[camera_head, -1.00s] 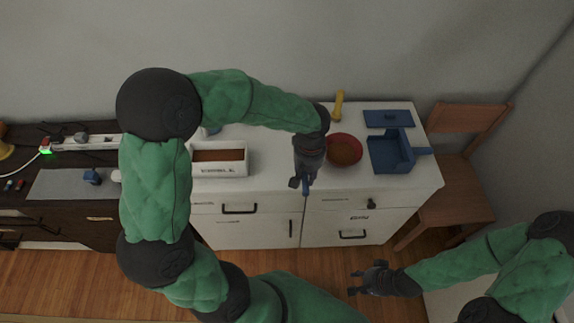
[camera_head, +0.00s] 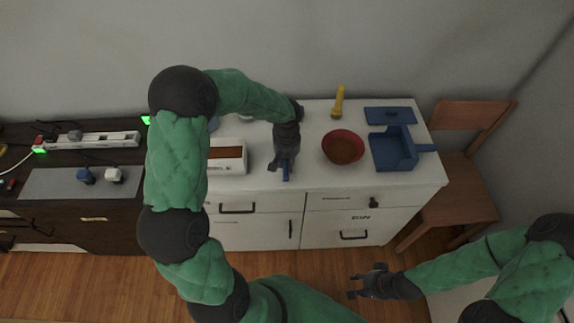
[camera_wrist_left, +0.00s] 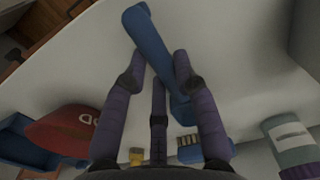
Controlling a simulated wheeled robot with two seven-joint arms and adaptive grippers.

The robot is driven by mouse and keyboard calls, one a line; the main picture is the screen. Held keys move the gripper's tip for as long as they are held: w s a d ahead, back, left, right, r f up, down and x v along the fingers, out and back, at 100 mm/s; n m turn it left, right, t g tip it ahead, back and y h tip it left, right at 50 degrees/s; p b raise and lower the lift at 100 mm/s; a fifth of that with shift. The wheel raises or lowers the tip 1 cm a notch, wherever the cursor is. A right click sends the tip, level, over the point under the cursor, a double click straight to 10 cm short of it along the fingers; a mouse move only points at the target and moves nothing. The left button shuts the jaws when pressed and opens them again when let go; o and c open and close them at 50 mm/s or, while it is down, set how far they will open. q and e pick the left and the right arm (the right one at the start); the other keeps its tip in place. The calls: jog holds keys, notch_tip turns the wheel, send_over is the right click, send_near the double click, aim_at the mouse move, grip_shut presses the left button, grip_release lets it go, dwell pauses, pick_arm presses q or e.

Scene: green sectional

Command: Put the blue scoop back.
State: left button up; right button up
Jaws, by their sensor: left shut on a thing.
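My left gripper (camera_head: 283,166) is above the white cabinet top, left of the red bowl. It is shut on a blue scoop (camera_head: 286,174), which points down toward the front edge of the top. In the left wrist view the scoop (camera_wrist_left: 152,45) shows as a long blue piece, running from between the fingers to a wider end over the white top. The fingers hide part of it. My right gripper (camera_head: 356,284) is open and empty, low in front of the cabinet, over the floor.
A yellow object (camera_head: 338,102) stands behind. A white box (camera_head: 228,169) with brown contents stands left, partly behind my arm.

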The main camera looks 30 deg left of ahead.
pick_arm(q)
jog(key=shift+f, duration=0.65)
jog(key=shift+f, duration=0.1)
jog(key=o, duration=1)
jog(key=r+p, duration=0.3)
jog(key=r, duration=0.6)
jog(key=shift+w+r, duration=0.1)
jog(key=shift+w, duration=0.1)
jog(key=shift+r, duration=0.75)
jog(key=shift+d+f, duration=0.1)
